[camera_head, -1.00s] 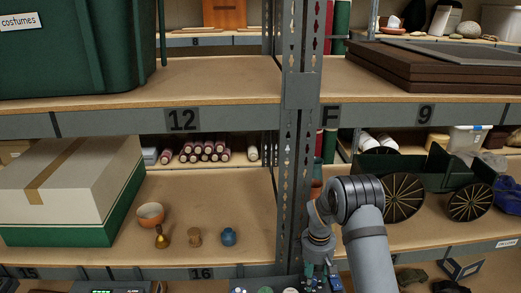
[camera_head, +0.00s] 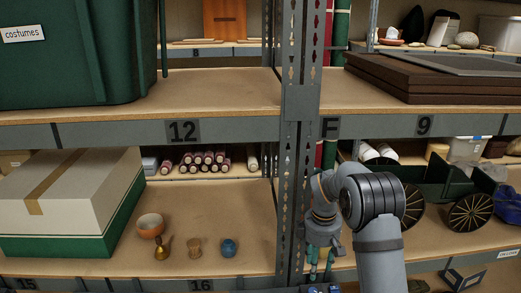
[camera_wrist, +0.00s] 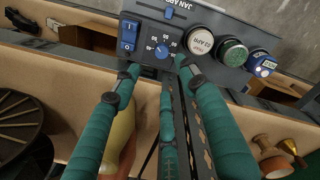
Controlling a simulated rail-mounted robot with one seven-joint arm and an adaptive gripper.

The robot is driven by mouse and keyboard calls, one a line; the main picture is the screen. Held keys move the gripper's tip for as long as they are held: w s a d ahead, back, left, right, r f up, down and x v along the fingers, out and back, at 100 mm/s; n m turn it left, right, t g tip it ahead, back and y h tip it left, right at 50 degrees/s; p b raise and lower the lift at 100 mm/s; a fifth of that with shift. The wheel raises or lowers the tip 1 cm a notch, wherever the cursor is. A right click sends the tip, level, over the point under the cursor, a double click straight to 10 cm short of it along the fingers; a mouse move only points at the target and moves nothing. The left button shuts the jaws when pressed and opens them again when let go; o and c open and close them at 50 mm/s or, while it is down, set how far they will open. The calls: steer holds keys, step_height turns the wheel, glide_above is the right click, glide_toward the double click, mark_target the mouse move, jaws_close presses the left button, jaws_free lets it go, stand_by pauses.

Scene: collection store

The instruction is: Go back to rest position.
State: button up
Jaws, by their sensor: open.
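My gripper (camera_head: 321,270) hangs at the lower middle of the head view, in front of the grey upright post (camera_head: 297,150), with its teal fingers pointing down. In the wrist view my gripper (camera_wrist: 158,72) shows its teal-wrapped fingers spread apart, with nothing held between them. Beyond the fingertips is a dark grey panel (camera_wrist: 200,22) with a blue switch, a blue dial and several round caps. A pale yellow rounded object (camera_wrist: 118,140) shows behind the left finger, partly hidden.
Right of the post is a green cart (camera_head: 440,185), partly behind my arm. Shelf edges (camera_head: 225,129) run across.

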mark_target(313, 290)
step_height(313, 290, down, 12)
steer(key=shift+w+d+f, duration=0.1)
steer(key=shift+w+m+b, duration=0.15)
steer(key=shift+m+b, duration=0.2)
steer(key=shift+m, duration=0.45)
steer(key=m+b, duration=0.1)
steer(key=m, duration=0.2)
steer(key=shift+m, duration=0.4)
steer(key=shift+r+m, duration=0.4)
steer(key=shift+r, duration=0.1)
step_height(313, 290, up, 10)
steer(key=m+p, duration=0.1)
steer(key=m, duration=0.1)
steer(key=shift+s+a, duration=0.3)
steer(key=shift+s, duration=0.1)
steer(key=shift+s+g, duration=0.1)
steer(key=shift+g, duration=0.2)
